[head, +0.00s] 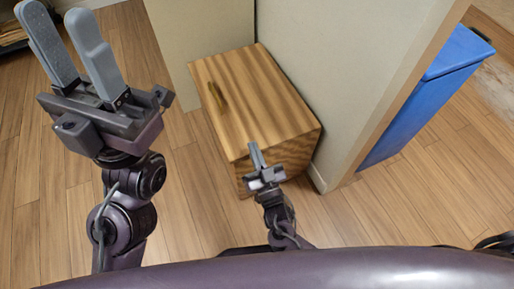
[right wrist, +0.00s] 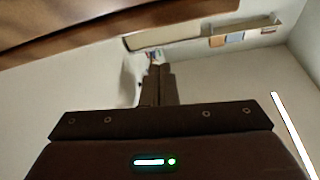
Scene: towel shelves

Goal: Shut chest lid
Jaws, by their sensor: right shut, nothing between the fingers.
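The wooden chest (head: 285,158) stands on the floor against the pale wall. Its striped lid (head: 255,85) lies over the top, with a dark handle (head: 217,94) near its left edge; I cannot tell whether a gap remains under it. My right gripper (head: 254,146) is shut and empty at the chest's near edge, overlapping the lid's near edge in the head view. In the right wrist view its fingers (right wrist: 157,72) are together, and a wooden panel (right wrist: 60,22) crosses the top left. My left gripper (head: 54,14) is open and empty, raised left of the chest.
Pale walls (head: 330,60) stand behind and right of the chest. A blue bin (head: 425,95) stands beyond the wall's end at the right. The wooden floor (head: 50,190) is clear on the left. A shelf (head: 12,32) shows at the far top left.

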